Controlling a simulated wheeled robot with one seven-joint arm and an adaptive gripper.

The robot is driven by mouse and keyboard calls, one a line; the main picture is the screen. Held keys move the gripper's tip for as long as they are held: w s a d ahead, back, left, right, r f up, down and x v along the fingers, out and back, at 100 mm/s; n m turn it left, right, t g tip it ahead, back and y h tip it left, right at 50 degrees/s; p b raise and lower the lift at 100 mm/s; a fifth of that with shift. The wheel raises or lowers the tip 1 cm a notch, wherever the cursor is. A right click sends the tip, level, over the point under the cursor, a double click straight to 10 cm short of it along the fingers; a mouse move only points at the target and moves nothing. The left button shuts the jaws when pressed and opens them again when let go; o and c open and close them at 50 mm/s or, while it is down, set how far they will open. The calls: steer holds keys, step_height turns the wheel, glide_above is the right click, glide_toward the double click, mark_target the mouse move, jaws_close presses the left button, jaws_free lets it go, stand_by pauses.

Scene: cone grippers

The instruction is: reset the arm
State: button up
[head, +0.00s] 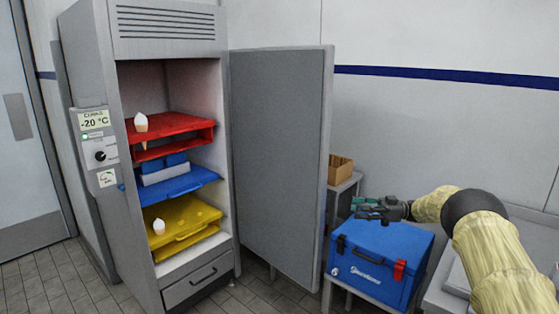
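My arm (489,248) comes in from the lower right, in a pale yellow cover with a dark joint. My gripper (366,209) is at its end, pointing left, above the back part of a blue cool box (385,253). The fingers are small and dark in this view, and I cannot tell whether they are apart or closed. I see nothing clearly held in them. Whether the gripper touches the box lid is also unclear.
A tall grey freezer (170,45) stands open at left, its door (280,150) swung out toward the cool box. Inside are a red shelf (171,124), a blue shelf (185,184) and a yellow shelf (187,219). A cardboard box (341,168) sits behind the door.

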steer(key=s+a+f+m+t+h, duration=0.15)
steer(key=a+f+m+t, duration=0.35)
steer(key=f, duration=0.6)
steer(key=a+f+m+t+h, duration=0.2)
steer(key=f+m+t+h, duration=0.1)
steer(key=f+m+t, duration=0.6)
steer(key=s+a+f+m+g+h, duration=0.1)
steer(key=s+f+m+g+h, duration=0.15)
steer(key=s+f+h, duration=1)
steer(key=s+f+m+g, duration=0.15)
steer(key=s+f, duration=0.25)
steer(key=s, duration=0.5)
steer(key=s+f+g, duration=0.2)
steer(key=s+f, duration=0.3)
steer(key=s, duration=0.3)
steer(key=s+f+m+g, duration=0.1)
steer(key=s+f, duration=0.3)
steer(key=s, duration=0.5)
steer(key=s+d+r+g+h, duration=0.1)
steer(key=s+g, duration=0.2)
steer(key=s, duration=0.9)
steer(key=s+d+r+g+h, duration=0.1)
steer(key=s+r+g, duration=0.1)
steer(key=s, duration=1)
steer(key=shift+s+d+r+g, duration=0.2)
steer(key=shift+s+d+g, duration=0.2)
steer(key=shift+g, duration=0.3)
steer(key=shift+c, duration=0.3)
